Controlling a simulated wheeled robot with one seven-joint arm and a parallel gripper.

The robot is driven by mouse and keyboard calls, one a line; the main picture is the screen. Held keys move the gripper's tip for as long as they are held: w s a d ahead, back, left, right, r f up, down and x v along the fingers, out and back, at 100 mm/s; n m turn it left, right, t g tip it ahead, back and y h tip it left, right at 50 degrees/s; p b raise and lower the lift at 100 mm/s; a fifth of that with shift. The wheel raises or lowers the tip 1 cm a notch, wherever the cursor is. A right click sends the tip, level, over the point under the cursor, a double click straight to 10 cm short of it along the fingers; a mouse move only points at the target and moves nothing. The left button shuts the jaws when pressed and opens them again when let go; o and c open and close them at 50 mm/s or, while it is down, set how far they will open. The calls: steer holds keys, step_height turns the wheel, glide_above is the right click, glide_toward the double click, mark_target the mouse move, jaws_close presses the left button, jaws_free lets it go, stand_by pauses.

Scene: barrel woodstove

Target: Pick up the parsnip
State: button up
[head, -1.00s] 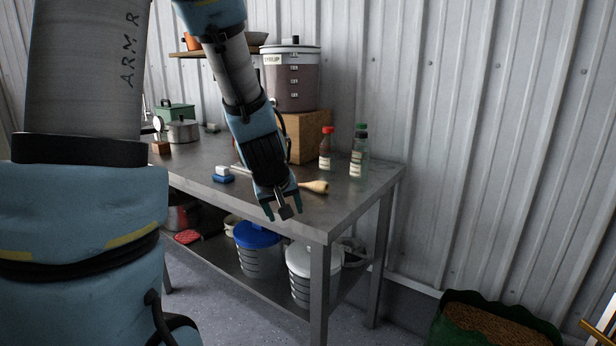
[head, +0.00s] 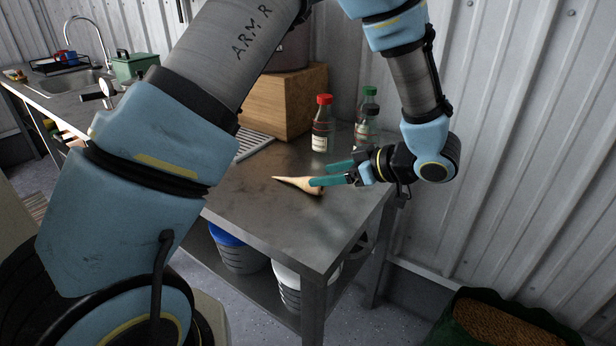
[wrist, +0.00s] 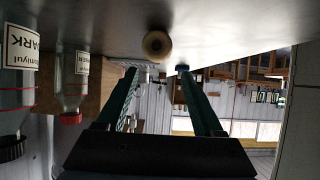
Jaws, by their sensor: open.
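The parsnip (head: 296,183), pale with a thin tip pointing left, lies on the metal table (head: 255,205). Its thick end faces my gripper (head: 321,175), which reaches in low from the right with its teal fingers open. In the head view the nearer finger overlaps the thick end and hides part of it; contact cannot be told. In the wrist view the parsnip (wrist: 156,44) shows end-on as a round brown end, centred between the lines of the open fingers of my gripper (wrist: 157,74) and offset toward the table surface. Nothing is held.
A red-capped bottle (head: 323,125) and a green-capped bottle (head: 367,120) stand behind the gripper. A wooden box (head: 284,102) is at the back, near the corrugated wall (head: 520,130). Buckets sit on the lower shelf. The tabletop in front of the parsnip is clear.

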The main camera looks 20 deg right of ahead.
mark_target(302, 180)
steer(key=p+x, duration=0.2)
steer(key=x, duration=0.6)
steer(key=shift+w+f+p, duration=0.25)
steer(key=shift+w+p, duration=0.05)
steer(key=shift+c, duration=0.3)
jaws_close()
